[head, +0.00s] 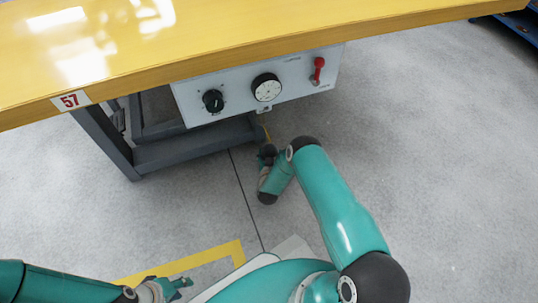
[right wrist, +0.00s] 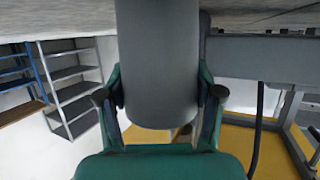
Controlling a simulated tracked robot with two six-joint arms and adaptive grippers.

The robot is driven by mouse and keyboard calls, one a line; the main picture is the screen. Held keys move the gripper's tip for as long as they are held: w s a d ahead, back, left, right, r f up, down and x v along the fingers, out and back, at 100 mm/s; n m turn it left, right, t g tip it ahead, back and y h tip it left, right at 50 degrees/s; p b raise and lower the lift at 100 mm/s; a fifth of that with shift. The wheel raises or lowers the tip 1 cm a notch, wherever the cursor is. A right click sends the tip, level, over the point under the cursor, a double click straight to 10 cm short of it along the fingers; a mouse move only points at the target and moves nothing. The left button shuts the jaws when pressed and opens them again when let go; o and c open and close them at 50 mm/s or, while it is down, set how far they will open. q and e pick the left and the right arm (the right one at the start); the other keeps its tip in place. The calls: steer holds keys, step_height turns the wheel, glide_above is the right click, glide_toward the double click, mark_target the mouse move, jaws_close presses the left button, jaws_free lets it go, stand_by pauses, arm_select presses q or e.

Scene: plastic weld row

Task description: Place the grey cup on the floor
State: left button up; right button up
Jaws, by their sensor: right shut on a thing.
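The grey cup (right wrist: 158,60) fills the upper middle of the right wrist view as a smooth grey cylinder. My right gripper (right wrist: 160,95) is shut on it, one finger against each side. The cup's upper end runs out of that picture, so I cannot tell whether it touches the floor (right wrist: 70,20). In the head view my right gripper (head: 266,160) is low beside the workbench, below its control panel; the cup is not clearly visible there. My left gripper (head: 172,287) is at the bottom left, and its finger opening is unclear.
The yellow-topped workbench (head: 240,40) crosses the top, with a control panel (head: 262,85) and a dark frame (head: 185,148) below. The grey floor (head: 445,150) is clear on the right. A yellow floor line (head: 190,263) lies at the front. A shelf rack (right wrist: 75,90) shows in the wrist view.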

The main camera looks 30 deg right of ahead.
steer(key=o, duration=1.2)
steer(key=shift+r, duration=0.1)
steer(key=shift+s+a+r+p, duration=0.15)
steer(key=shift+s+a+p, duration=0.1)
steer(key=shift+p, duration=0.05)
steer(key=p+v, duration=0.6)
steer(key=v, duration=0.5)
steer(key=shift+s+a, duration=0.1)
steer(key=shift+s, duration=0.1)
